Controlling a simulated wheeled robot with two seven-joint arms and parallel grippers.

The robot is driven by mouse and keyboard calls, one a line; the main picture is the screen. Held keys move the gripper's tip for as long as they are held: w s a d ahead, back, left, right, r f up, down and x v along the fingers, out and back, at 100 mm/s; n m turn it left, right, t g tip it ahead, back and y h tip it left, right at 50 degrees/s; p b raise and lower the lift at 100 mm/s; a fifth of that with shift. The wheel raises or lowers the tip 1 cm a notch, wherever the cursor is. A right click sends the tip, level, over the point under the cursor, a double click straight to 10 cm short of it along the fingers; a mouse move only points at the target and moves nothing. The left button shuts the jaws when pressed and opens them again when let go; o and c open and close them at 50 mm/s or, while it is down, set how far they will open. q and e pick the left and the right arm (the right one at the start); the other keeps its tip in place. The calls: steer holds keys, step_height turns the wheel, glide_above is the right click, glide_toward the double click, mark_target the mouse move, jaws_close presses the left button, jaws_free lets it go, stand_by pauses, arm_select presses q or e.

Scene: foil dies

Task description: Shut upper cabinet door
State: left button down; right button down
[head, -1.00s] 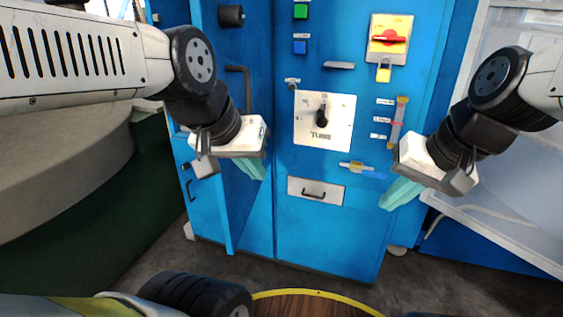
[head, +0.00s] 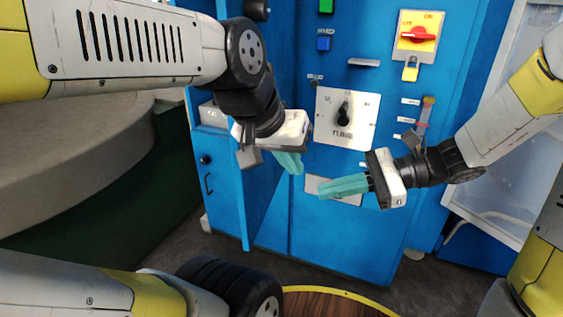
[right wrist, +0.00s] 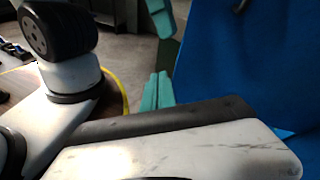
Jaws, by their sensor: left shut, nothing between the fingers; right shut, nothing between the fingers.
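A tall blue door panel (head: 262,205) stands swung out on the left part of the blue cabinet (head: 330,245), seen at a steep angle in the head view. I cannot tell whether it is the upper door. My left gripper (head: 290,163) is shut and empty, in front of the panel's right side; its arm hides much of the panel. My right gripper (head: 323,189) is shut and empty, pointing left in front of the drawer plate. The right wrist view shows its teal fingers (right wrist: 158,92) beside a blue surface (right wrist: 240,60). Contact is unclear.
The cabinet front carries a rotary switch plate (head: 346,118), a red-and-yellow switch (head: 417,36) with a padlock (head: 410,71), and a drawer plate (head: 347,199). A grey curved surface (head: 70,150) lies left. A round wooden top (head: 330,304) is at the bottom.

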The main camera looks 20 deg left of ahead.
steer(key=w+a+f+m+t+y, duration=0.2)
steer(key=w+a+m+y, duration=0.15)
steer(key=w+m, duration=0.3)
steer(key=s+a, duration=0.1)
steer(key=a, duration=1.2)
steer(key=shift+a+f+y, duration=0.2)
steer(key=shift+a+y, duration=0.15)
steer(key=shift+s, duration=0.1)
